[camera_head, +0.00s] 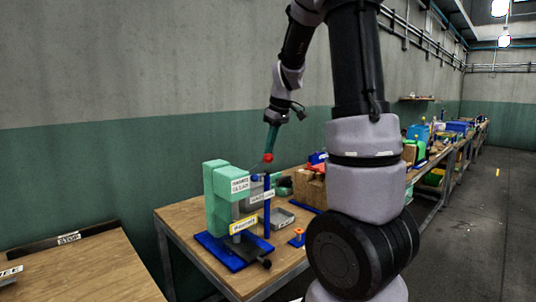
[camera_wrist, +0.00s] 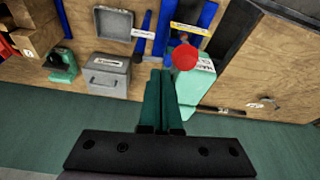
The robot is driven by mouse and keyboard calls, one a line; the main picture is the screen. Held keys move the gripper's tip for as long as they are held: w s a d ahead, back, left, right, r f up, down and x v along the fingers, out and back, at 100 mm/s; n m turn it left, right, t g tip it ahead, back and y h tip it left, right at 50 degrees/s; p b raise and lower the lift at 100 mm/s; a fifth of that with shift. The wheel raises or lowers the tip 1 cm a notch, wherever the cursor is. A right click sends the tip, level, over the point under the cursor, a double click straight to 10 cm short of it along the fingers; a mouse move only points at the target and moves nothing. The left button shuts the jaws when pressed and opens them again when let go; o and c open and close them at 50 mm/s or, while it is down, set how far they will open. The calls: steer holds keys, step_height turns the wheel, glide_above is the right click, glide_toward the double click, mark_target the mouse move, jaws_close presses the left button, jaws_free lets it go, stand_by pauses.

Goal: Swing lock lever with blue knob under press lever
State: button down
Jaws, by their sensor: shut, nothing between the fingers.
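The green press (camera_head: 220,198) stands on a blue base (camera_head: 215,250) near the front of the workbench; in the wrist view its body (camera_wrist: 195,85) is at right of centre. A red knob (camera_head: 268,157) sits high above the press, and it also shows in the wrist view (camera_wrist: 185,57). A small blue knob (camera_head: 254,178) shows just below it, beside the press head. A blue upright (camera_head: 267,210) stands at the right, with a white label across it. My gripper (camera_head: 269,150) points down, shut and empty, with its green fingertips close to the red knob; contact is unclear.
A grey tray (camera_wrist: 113,24) and a grey lidded box (camera_wrist: 107,75) lie beside the press. A black-knobbed rod (camera_head: 266,264) sticks out at the base's front. A wall is close behind the bench.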

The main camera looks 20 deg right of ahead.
mark_target(260, 176)
steer(key=x, duration=0.8)
steer(key=shift+f, duration=0.15)
steer(key=shift+w+a, duration=0.25)
steer(key=shift+w, duration=0.25)
steer(key=shift+a, duration=0.15)
steer(key=shift+w+a, duration=0.1)
